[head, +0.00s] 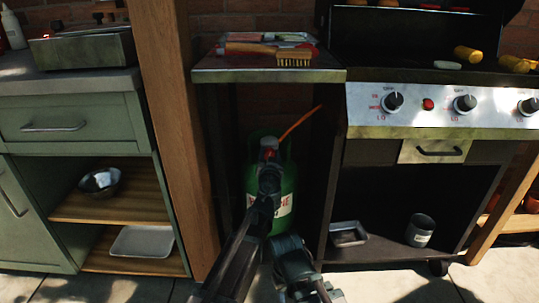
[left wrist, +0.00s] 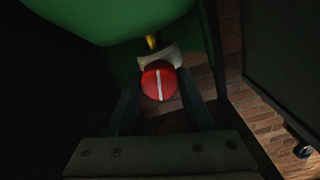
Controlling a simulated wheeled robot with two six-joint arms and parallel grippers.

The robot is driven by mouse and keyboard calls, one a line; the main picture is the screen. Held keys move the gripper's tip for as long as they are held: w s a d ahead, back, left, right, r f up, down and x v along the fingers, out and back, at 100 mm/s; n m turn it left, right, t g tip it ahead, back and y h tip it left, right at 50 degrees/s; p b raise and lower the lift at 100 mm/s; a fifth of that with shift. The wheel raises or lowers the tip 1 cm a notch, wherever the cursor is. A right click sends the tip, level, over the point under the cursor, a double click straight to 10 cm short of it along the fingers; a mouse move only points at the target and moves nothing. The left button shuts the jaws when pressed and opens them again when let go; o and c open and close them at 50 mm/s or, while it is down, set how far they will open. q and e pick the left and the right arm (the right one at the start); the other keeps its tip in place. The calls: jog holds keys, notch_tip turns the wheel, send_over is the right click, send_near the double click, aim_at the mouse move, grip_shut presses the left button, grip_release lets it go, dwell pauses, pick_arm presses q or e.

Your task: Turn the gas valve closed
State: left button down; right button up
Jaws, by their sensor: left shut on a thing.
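The green gas bottle (head: 288,185) stands in the dark bay under the side shelf, partly hidden behind my arm. Its gas valve (head: 268,142) has a red part on top of the bottle. In the left wrist view the valve is a round red knob (left wrist: 158,84) with a white line across its face, running nearly up and down in the picture. My left gripper (head: 268,156) is at the valve, shut on the knob, with a finger on either side. It also shows in the left wrist view (left wrist: 161,98).
An orange hose (head: 300,121) rises from the valve area. The bay is narrow, with a wooden post (head: 168,120) at left and the grill cabinet (head: 420,185) at right. A brush (head: 290,60) lies on the shelf above. A mug (head: 420,230) stands low in the cabinet.

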pick_arm(q)
jog(key=m, duration=0.7)
jog(key=shift+d+f, duration=0.1)
jog(key=m, duration=0.7)
jog(key=shift+f, duration=0.15)
pick_arm(e)
jog(key=shift+f, duration=0.2)
pick_arm(q)
jog(key=shift+m, duration=0.3)
jog(key=shift+c, duration=1.7)
grip_release()
jog(key=shift+s, duration=0.1)
